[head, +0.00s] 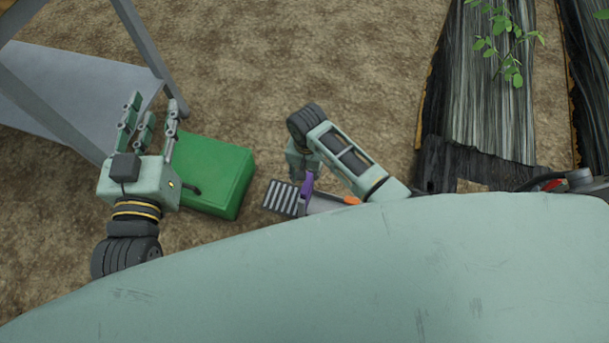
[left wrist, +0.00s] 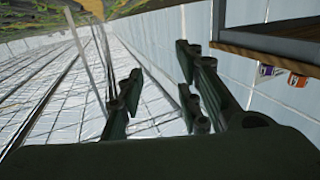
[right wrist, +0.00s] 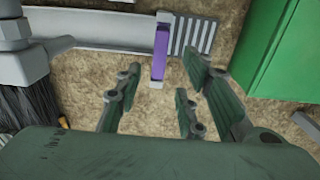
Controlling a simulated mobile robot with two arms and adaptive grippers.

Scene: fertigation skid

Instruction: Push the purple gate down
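The purple gate (head: 307,188) stands across a grey channel beside a slatted grate (head: 281,197) in the head view. In the right wrist view the purple gate (right wrist: 160,48) is a narrow purple strip with pale ends. My right gripper (right wrist: 162,70) is open and empty, with the gate just beyond and between its fingertips; I cannot tell whether they touch. In the head view the right arm hides much of that gripper. My left gripper (head: 148,108) is open and empty, raised beside the green box, far from the gate.
A green box (head: 212,172) stands on the soil left of the grate. A grey metal frame (head: 148,45) is at the upper left. Dark planting beds (head: 490,90) lie at the right. A small orange part (head: 351,200) shows on the channel. Bare soil lies behind.

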